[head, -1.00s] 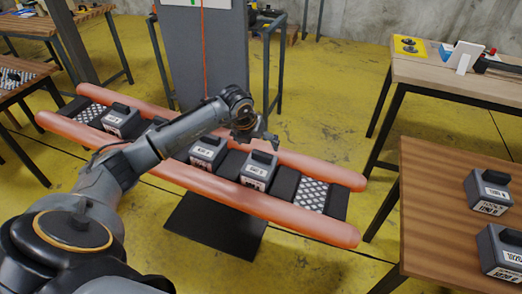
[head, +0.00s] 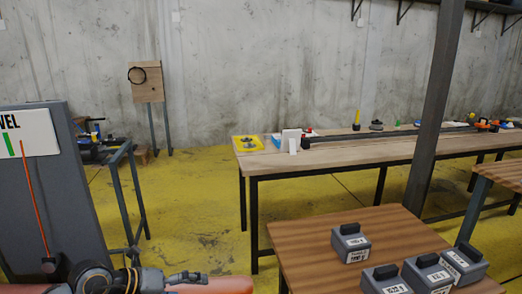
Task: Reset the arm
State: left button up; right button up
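My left arm shows only at the bottom left edge. Its dark gripper (head: 187,278) is small and partly cut off, over the end of an orange inflatable tube (head: 225,285). I cannot make out whether its fingers are apart or hold anything. Most of the tube is below the picture. My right gripper is not in view. Several grey block weights with dark handles and white labels, one of them at the back left (head: 351,244), stand on a brown wooden table (head: 300,245) at the lower right.
A grey panel with a sign (head: 28,135) and an orange cord stands at the left, beside a metal rail frame (head: 121,200). A long workbench (head: 345,153) with small items runs along the back right. A dark post (head: 436,110) rises at right. Yellow floor (head: 205,200) is clear between.

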pick_arm(q)
jog(key=s+d+r+n+t+h, duration=0.3)
jog(key=d+r+n+t+h, duration=0.45)
jog(key=r, duration=0.45)
jog(key=s+a+f+n+t+y, duration=0.1)
jog(key=s+a+f+n+y, duration=0.1)
jog(key=a+f+n+y, duration=0.65)
jog(key=s+a+f+n+t+y, duration=0.1)
jog(key=s+a+f+n+y, duration=0.15)
jog(key=a+n+y, duration=0.65)
jog(key=s+d+f+n+g+h, duration=0.1)
jog(key=s+d+f+n+g, duration=0.3)
jog(key=s+f+g, duration=0.5)
jog(key=s+d+f+n+g+h, duration=0.1)
jog(key=s+d+f+n+g, duration=0.25)
jog(key=s+f, duration=0.65)
jog(key=s+f+g+p, duration=0.1)
jog(key=s+f+p, duration=0.15)
jog(key=f, duration=1.75)
jog(key=s+a+f+g+p, duration=0.1)
jog(key=s+a+f, duration=0.2)
jog(key=s+f, duration=1.3)
jog(key=shift+s, duration=1.15)
